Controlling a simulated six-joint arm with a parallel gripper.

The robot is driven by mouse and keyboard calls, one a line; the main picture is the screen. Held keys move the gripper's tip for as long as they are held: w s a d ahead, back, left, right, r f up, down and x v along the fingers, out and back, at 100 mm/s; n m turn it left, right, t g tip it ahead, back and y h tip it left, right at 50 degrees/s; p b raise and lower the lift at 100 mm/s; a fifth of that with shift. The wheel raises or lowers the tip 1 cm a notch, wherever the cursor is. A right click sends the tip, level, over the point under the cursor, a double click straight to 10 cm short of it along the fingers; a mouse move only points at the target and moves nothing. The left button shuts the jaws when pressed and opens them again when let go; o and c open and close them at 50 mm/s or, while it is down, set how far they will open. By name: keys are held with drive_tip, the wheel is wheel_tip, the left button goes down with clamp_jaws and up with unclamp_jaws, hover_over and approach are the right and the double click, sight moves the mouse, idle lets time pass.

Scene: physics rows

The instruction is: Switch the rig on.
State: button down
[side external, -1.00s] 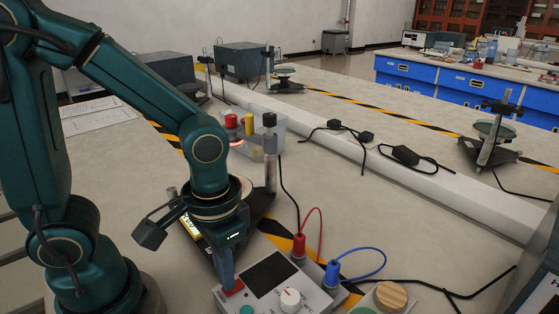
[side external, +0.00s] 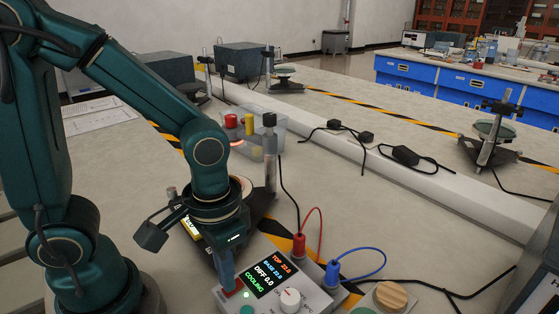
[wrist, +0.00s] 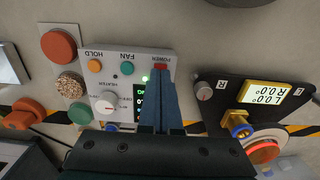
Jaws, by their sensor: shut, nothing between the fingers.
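The rig's control box (side external: 255,304) stands at the bottom of the side view. Its screen (side external: 273,275) is lit and reads TOP 23.0, a base line, DIFF 0.0 and COOLING. My gripper (side external: 226,286) is shut and empty, pointing down at the red power switch (side external: 233,291) on the box's left corner. In the wrist view my gripper (wrist: 161,70) covers most of the switch, and the red part labelled POWER (wrist: 161,66) shows at the fingertips. A green light (wrist: 145,78) glows beside it. I cannot tell whether the fingertips touch the switch.
A white knob (side external: 290,299) and a green button (side external: 247,310) are on the box. Red plug (side external: 299,246) and blue plug (side external: 332,272) with cables rise at its right. A metal post (side external: 270,165) stands behind. A wooden-topped piece (side external: 391,296) lies right.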

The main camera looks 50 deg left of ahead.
wheel_tip(320, 180, up, 6)
drive_tip(key=shift+r, duration=0.15)
idle(0.6)
drive_tip(key=shift+s+a+r+t, duration=0.1)
drive_tip(key=shift+a+r+t, duration=0.9)
drive_tip(key=shift+t, duration=0.4)
drive_tip(key=shift+a+r+t, duration=0.8)
drive_tip(key=shift+a+t, duration=0.3)
drive_tip(key=shift+t, duration=0.3)
